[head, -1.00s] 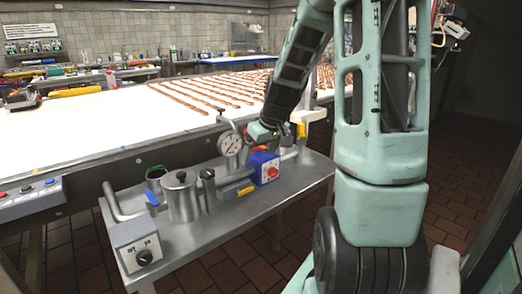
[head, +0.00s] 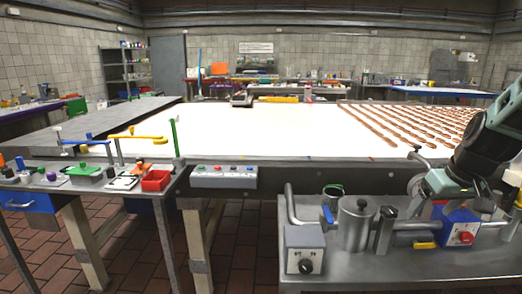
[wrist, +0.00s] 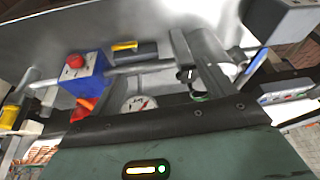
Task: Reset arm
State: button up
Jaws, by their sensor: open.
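My gripper (head: 444,184) is at the right in the head view, low over the metal side table (head: 400,268). It is beside the round gauge and just above the blue box with a red knob (head: 462,228). It is open, with nothing seen in it, and its fingertips are hard to make out. In the wrist view its green housing fills the bottom. Beyond it there are the same blue box (wrist: 88,78), the white gauge (wrist: 140,103) and grey pipework (wrist: 155,67).
The side table also bears a lidded metal pot (head: 356,225) and a grey knob box (head: 304,250). The big white table (head: 260,128) lies behind, with brown strips (head: 410,120) at its right. A tool bench (head: 90,180) stands left. Tiled floor shows between.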

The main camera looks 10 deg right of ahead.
jog(key=s+a+n+g+y+p, duration=0.1)
jog(key=s+a+n, duration=0.15)
jog(key=a, duration=0.95)
jog(key=s+a+n+g+y, duration=0.1)
jog(key=s+a+n, duration=0.15)
jog(key=a, duration=0.95)
jog(key=s+a+n+g, duration=0.1)
jog(key=s+a+n, duration=0.1)
jog(key=s+a, duration=0.3)
jog(key=s+a+r+n+g+h+p, duration=0.1)
jog(key=s+a+n, duration=0.1)
jog(key=s+a, duration=0.3)
jog(key=s, duration=0.4)
jog(key=shift+s+a, duration=0.2)
jog(key=shift+s, duration=0.2)
